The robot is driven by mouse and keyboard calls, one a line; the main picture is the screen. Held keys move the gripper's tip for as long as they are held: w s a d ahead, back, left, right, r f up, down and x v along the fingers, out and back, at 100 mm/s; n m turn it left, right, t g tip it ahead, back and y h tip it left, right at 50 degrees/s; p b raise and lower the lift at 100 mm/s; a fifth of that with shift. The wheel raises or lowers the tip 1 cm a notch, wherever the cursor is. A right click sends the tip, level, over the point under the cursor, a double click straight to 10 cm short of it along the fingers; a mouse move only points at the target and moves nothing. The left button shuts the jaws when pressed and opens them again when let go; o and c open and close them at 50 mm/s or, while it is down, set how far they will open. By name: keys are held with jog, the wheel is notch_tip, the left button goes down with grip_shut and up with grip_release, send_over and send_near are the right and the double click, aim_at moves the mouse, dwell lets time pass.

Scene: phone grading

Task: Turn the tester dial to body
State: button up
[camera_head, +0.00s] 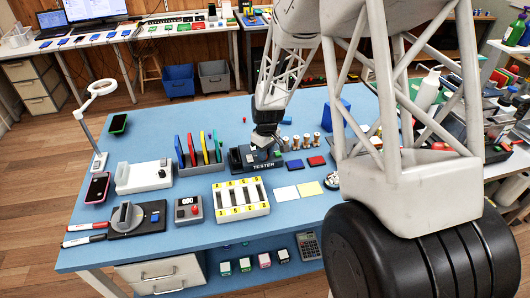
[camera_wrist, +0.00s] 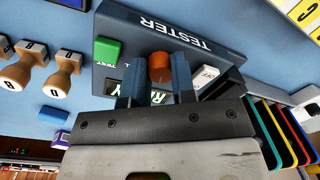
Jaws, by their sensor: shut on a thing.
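The tester (camera_head: 262,165) is a dark box with "TESTER" on its front edge, near the middle of the blue table. My gripper (camera_head: 266,142) is down over it in the head view and hides its top. In the wrist view, the two fingers of my gripper (camera_wrist: 156,76) are shut on the orange-red dial (camera_wrist: 159,66), one on each side. The tester (camera_wrist: 205,27) also shows a green button (camera_wrist: 107,50), a white label (camera_wrist: 207,74) that seems to read "OFF", and a lit display (camera_wrist: 158,97) partly hidden behind the fingers. The dial's pointer mark cannot be made out.
A rack of coloured upright slabs (camera_head: 196,150) stands close left of the tester. Wooden stamps (camera_head: 304,142) and blue and red pads lie to its right. A white and yellow slotted tray (camera_head: 240,197) is in front. Bare blue table shows behind the tester.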

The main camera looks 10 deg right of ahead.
jog(key=shift+m, duration=1.5)
jog(key=o, duration=0.9)
jog(key=shift+d+r, duration=0.15)
jog(key=shift+r, duration=3.75)
